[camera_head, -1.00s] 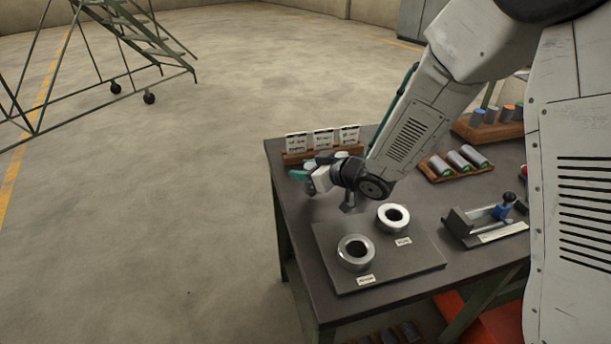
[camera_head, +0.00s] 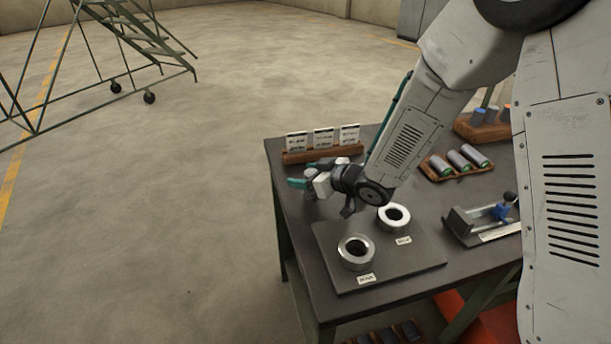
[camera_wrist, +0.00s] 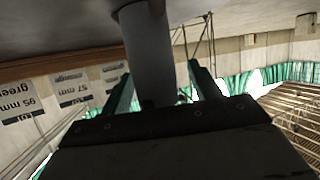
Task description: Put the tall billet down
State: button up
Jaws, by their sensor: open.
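The tall billet (camera_wrist: 148,55), a plain grey cylinder, stands between the two teal fingers of my gripper (camera_wrist: 163,82) in the wrist view, which is upside down. Its far end meets the dark bench surface at the top of that picture. The fingers are open, one on each side of the billet, with a gap visible at the right. In the head view my gripper (camera_head: 306,178) is low over the bench's far left part, in front of the card rack. The billet cannot be made out clearly there behind the gripper.
The wooden rack with three label cards (camera_head: 322,141) stands just behind my gripper. A dark plate (camera_head: 410,257) with two metal rings (camera_head: 356,253) lies nearer. A tray of three cylinders (camera_head: 460,160) and a blue-handled fixture (camera_head: 485,217) are to the right. The bench's left edge is close.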

jog(key=v, duration=1.2)
jog(key=shift+w, duration=0.15)
jog(key=s+d+r+m+h, duration=0.25)
jog(key=d+r+h, duration=0.2)
jog(key=d, duration=0.35)
jog(key=s+d+r+m+h, duration=0.1)
jog(key=d+r+m+h, duration=0.4)
jog(key=d, duration=0.4)
jog(key=s+r+m+g, duration=0.1)
jog(key=s+g, duration=0.1)
jog(key=s, duration=0.6)
jog(key=s+d+r+m+g, duration=0.1)
jog(key=s+r+g, duration=0.1)
jog(key=s, duration=0.6)
jog(key=s+r+m+g+h, duration=0.1)
jog(key=s+g, duration=0.2)
jog(key=s, duration=0.6)
jog(key=shift+d+r, duration=0.2)
jog(key=shift+d, duration=0.1)
